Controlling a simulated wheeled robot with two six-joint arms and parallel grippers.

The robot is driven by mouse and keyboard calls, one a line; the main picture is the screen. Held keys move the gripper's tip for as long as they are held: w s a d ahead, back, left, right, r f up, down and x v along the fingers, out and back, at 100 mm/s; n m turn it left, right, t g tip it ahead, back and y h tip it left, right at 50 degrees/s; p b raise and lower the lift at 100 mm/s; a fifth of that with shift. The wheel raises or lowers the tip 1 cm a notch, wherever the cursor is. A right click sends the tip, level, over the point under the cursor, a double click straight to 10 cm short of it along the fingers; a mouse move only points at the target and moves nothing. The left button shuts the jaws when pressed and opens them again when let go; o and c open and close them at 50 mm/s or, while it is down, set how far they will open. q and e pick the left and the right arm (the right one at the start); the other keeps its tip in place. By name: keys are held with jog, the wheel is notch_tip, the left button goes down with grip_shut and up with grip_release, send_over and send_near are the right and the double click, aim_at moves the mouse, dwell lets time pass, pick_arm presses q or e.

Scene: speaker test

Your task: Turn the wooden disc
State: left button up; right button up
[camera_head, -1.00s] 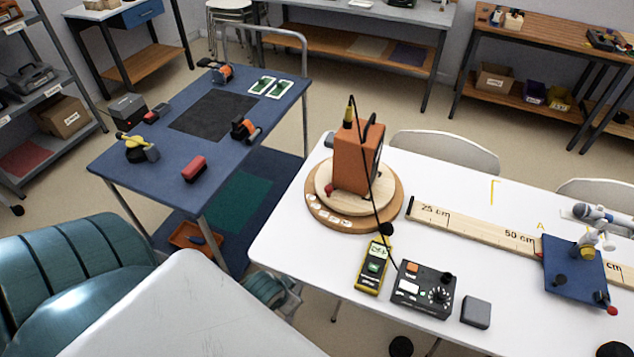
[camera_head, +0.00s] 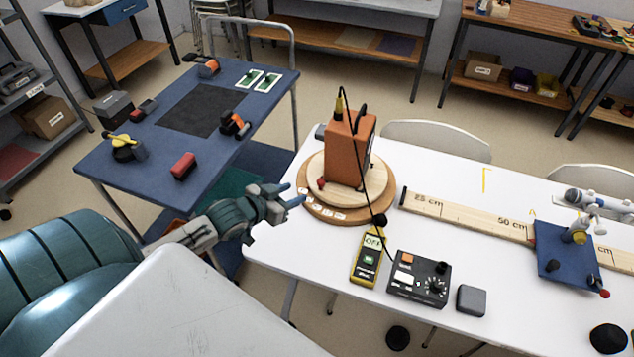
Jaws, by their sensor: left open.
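The wooden disc (camera_head: 350,199) is pale and round, and lies on a wider brown round base (camera_head: 388,203) with white labels along its front left edge. An orange-brown speaker box (camera_head: 346,150) stands upright on the disc, with a black cable running down from its top. A small red peg (camera_head: 321,183) shows at the disc's left side. My left gripper (camera_head: 291,195) comes in from the left, over the table's left edge. It is open, with its fingertips close to the base's left rim; I cannot tell if they touch. My right gripper is not in view.
On the white table (camera_head: 430,172) are a yellow meter (camera_head: 367,258), a black control box (camera_head: 418,280), a grey block (camera_head: 471,300), a long wooden ruler (camera_head: 465,218) and a blue plate (camera_head: 565,253) with a stand. A blue cart (camera_head: 150,170) stands to the left.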

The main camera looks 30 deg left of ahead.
aim_at(319, 182)
pick_arm(q)
jog(key=x, duration=1)
jog(key=shift+w+d+b, duration=0.15)
jog(key=shift+w+b, duration=0.2)
jog(key=shift+w, duration=0.05)
jog(key=shift+c, duration=0.2)
grip_shut()
